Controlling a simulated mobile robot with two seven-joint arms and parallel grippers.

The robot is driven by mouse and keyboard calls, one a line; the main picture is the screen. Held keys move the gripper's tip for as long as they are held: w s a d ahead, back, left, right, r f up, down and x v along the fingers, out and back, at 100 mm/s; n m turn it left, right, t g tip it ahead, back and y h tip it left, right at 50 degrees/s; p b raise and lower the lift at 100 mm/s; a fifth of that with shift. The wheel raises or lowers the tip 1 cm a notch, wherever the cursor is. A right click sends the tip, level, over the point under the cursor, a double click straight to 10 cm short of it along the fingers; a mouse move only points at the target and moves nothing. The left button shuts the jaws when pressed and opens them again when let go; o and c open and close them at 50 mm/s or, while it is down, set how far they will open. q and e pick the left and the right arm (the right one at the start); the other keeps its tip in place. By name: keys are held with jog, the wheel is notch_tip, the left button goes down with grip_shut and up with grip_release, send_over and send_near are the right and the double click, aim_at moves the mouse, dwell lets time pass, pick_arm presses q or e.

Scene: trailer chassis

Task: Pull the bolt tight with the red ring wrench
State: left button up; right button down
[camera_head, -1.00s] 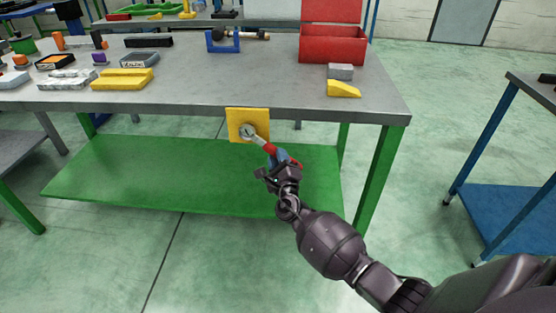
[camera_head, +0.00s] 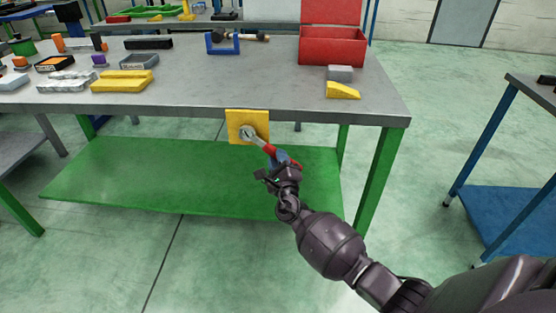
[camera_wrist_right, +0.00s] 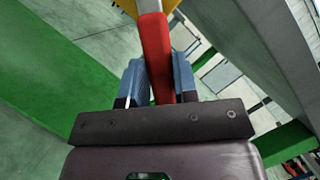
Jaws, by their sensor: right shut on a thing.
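The red ring wrench (camera_head: 268,149) has its metal ring end at the bolt (camera_head: 247,132) on the yellow plate (camera_head: 235,118), which hangs at the front edge of the table. The ring covers the bolt, so the seating is hard to see. The wrench slants down to the right from the plate. My right gripper (camera_head: 280,160) is shut on its red handle. In the right wrist view the red handle (camera_wrist_right: 155,50) runs between the two blue fingers (camera_wrist_right: 158,82). My left gripper is not in view.
The grey workbench (camera_head: 200,98) has green legs and a green lower shelf (camera_head: 150,175). On top are a red bin (camera_head: 332,48), a yellow wedge (camera_head: 342,90), a blue holder (camera_head: 222,45) and several other parts. A blue-legged table (camera_head: 510,210) stands at right, with open floor between.

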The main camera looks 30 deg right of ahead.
dwell(0.3)
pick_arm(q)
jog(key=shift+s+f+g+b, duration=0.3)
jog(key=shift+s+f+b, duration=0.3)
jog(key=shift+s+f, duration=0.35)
pick_arm(e)
jog(key=shift+w+a+f+m, duration=0.15)
jog(key=shift+a+f+m, duration=0.05)
jog(key=shift+f+m, duration=0.25)
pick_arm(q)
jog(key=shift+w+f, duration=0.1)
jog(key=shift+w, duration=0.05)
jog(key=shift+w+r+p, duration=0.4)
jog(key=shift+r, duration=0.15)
pick_arm(e)
jog(key=shift+d+r+n, duration=0.1)
jog(key=shift+r+n, duration=0.1)
jog(key=shift+n, duration=0.05)
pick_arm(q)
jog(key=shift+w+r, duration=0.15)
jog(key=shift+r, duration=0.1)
pick_arm(e)
jog(key=shift+r, duration=0.1)
